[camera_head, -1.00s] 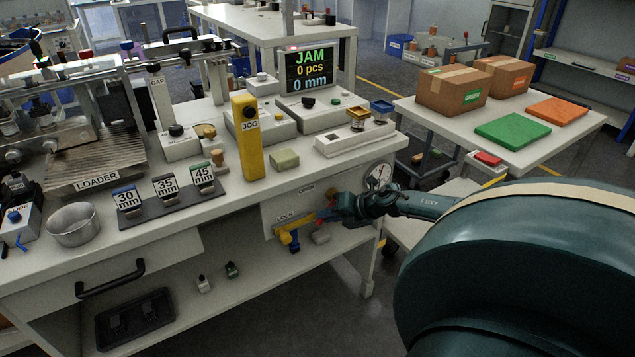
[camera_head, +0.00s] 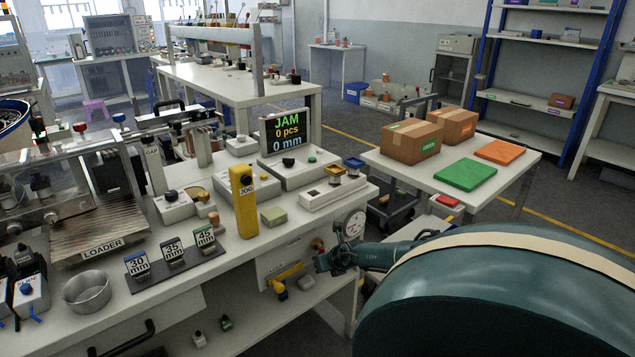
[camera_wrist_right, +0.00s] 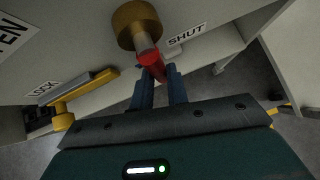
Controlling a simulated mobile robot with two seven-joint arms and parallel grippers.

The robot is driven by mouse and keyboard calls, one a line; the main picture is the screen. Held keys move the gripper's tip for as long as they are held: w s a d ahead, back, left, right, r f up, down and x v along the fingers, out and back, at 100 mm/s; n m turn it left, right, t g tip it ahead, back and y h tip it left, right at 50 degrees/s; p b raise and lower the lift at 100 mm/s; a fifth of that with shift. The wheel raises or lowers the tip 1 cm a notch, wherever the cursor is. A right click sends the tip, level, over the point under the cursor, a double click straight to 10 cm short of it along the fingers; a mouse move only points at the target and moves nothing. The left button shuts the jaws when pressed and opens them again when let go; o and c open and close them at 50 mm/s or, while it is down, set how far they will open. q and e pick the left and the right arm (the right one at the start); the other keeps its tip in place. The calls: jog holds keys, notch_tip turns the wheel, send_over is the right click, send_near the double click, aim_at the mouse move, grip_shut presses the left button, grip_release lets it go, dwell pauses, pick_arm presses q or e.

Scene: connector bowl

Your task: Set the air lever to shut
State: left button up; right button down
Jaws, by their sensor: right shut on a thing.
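The air lever has a red handle (camera_wrist_right: 152,62) on a brass hub (camera_wrist_right: 137,25), on the white front panel under the bench top. In the wrist view the handle points down and slightly right from the hub, beside the SHUT label (camera_wrist_right: 187,33). My right gripper (camera_wrist_right: 160,72) is shut on the red handle, with one blue finger on each side. In the head view my right gripper (camera_head: 321,262) is at the panel, below the gauge (camera_head: 354,225); its fingertips are hard to make out there. My left gripper is not in view.
A yellow lever (camera_wrist_right: 85,88) sits by the LOCK label (camera_wrist_right: 44,88) left of the gripper; it also shows in the head view (camera_head: 287,273). The bench top overhangs the panel. A side table (camera_head: 400,172) with boxes stands to the right.

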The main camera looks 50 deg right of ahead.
pick_arm(q)
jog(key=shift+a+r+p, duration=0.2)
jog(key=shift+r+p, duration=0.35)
jog(key=shift+p, duration=0.1)
pick_arm(e)
jog(key=shift+d+n+h, duration=0.15)
jog(key=shift+n+h, duration=0.15)
jog(key=shift+h, duration=0.2)
jog(key=shift+s+f, duration=0.1)
jog(key=c, duration=1.4)
grip_release()
jog(key=shift+d, duration=0.1)
jog(key=shift+o, duration=0.2)
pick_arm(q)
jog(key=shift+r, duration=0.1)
